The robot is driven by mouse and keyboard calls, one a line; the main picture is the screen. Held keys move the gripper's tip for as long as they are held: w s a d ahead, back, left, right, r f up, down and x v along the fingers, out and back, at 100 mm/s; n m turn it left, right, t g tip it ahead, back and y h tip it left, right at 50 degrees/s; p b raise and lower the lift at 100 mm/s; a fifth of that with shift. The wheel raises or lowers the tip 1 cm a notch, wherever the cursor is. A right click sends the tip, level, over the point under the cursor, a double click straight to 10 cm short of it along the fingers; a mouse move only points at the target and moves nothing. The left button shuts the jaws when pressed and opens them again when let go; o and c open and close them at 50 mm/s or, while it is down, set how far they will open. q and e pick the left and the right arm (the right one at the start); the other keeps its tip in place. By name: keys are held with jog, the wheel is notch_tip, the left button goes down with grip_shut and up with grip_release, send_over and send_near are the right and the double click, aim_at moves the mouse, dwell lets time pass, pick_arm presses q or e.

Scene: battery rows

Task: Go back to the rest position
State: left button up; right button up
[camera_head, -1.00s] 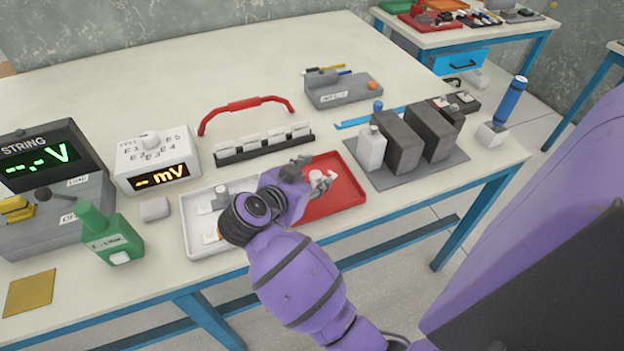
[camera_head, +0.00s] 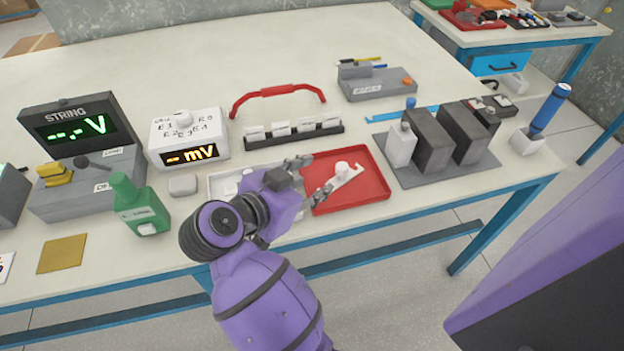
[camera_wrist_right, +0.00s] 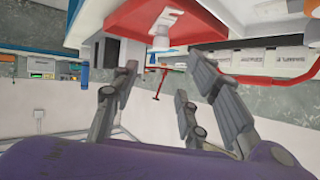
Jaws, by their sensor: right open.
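My right gripper (camera_head: 313,177) is open and empty over the left side of the red tray (camera_head: 372,184). A small white piece with a round knob (camera_head: 344,174) lies in the red tray, just right of the fingertips and apart from them as far as I can tell. In the right wrist view the open fingers (camera_wrist_right: 165,85) have nothing between them, and the red tray (camera_wrist_right: 115,25) shows beyond them. My right forearm hides much of the white tray (camera_head: 217,184). My left gripper is out of view.
The green bottle (camera_head: 140,207) and string meter (camera_head: 68,125) stand left of my arm. A rack of white blocks (camera_head: 290,138) and a red handle (camera_head: 278,90) lie behind. Grey blocks (camera_head: 432,140) stand on a mat at right. The floor in front is clear.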

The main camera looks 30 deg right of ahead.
jog(key=shift+d+r, duration=0.2)
jog(key=shift+d, duration=0.15)
notch_tip(320, 180, up, 9)
jog(key=d+n+t+h+p, duration=0.2)
jog(key=n+t+p, duration=0.25)
jog(key=t, duration=0.75)
jog(key=s+a+f+n+y+p, duration=0.1)
jog(key=s+a+f+n+y, duration=0.2)
jog(key=a+f+n+y, duration=0.25)
jog(key=s+a+f+n+y+p, duration=0.1)
jog(key=s+a+f+n+y, duration=0.1)
jog(key=f+n+y, duration=0.35)
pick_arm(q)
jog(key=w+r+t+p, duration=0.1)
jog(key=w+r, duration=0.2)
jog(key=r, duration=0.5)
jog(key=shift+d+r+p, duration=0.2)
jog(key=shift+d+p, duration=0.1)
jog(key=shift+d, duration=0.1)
pick_arm(e)
jog(key=s+d+f+g+y, duration=0.3)
jog(key=s+f+g, duration=0.5)
jog(key=s+f, duration=1)
jog(key=shift+s+d+f, duration=0.25)
jog(key=shift+m, duration=0.25)
